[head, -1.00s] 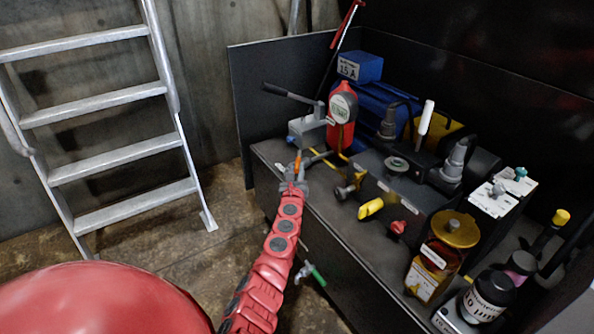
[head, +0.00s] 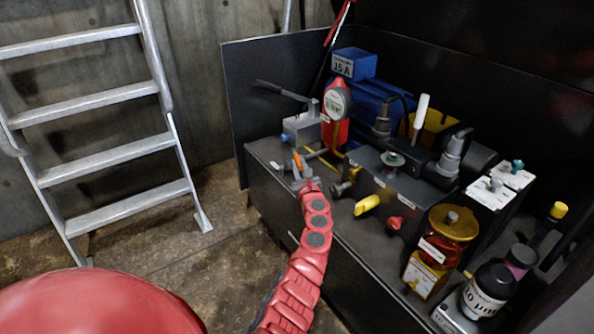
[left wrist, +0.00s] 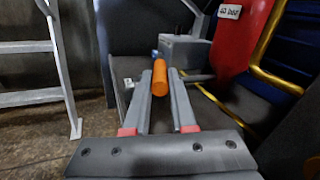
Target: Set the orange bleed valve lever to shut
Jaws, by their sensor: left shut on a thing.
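The orange bleed valve lever (head: 298,161) stands at the front left of the dark machine bench, beside the grey pump block. In the left wrist view the orange lever (left wrist: 160,81) is a short cylinder between the fingertips of my left gripper (left wrist: 160,88). In the head view my left gripper (head: 303,171) is at the lever, at the end of the red arm. Its fingers are shut on the lever. The valve body below the lever is mostly hidden by the gripper. My right gripper is not in view.
A grey hand pump (head: 303,128) and a red gauge bottle (head: 337,112) stand behind the lever. A yellow handle (head: 366,205) and a red knob (head: 394,223) are to its right. A metal ladder (head: 105,150) stands left; bare floor lies between.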

